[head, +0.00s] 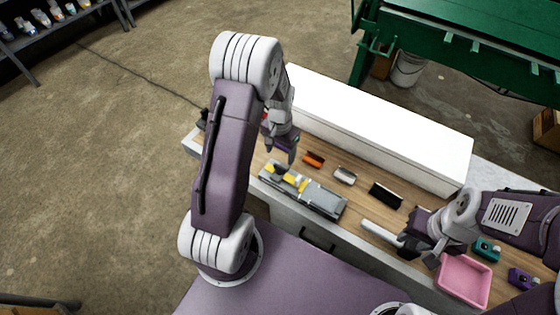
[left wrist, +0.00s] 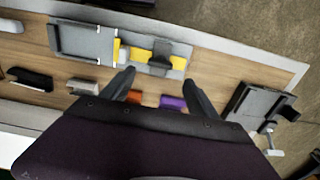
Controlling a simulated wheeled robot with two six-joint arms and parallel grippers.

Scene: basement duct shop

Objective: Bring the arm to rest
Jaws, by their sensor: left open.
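My left gripper (head: 281,154) hangs over the left part of the bench, fingers pointing down. In the left wrist view its two dark fingers (left wrist: 160,88) are spread with nothing between them. A grey fixture with yellow parts (head: 303,190) lies on the bench just in front of it; it also shows in the left wrist view (left wrist: 85,42), beyond the fingertips. My right gripper (head: 417,250) is low over the bench at the right, its fingers apart. A white rod-like piece (head: 380,232) lies beside its fingertips; I cannot tell whether they touch.
Orange (head: 314,159), pale (head: 345,176) and black (head: 385,195) pieces lie in a row behind the fixture. A purple piece (left wrist: 172,102) is near the left fingers. A long white box (head: 380,125) lines the back. A pink tray (head: 464,281) and a black clamp-like device (left wrist: 262,105) are at opposite ends.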

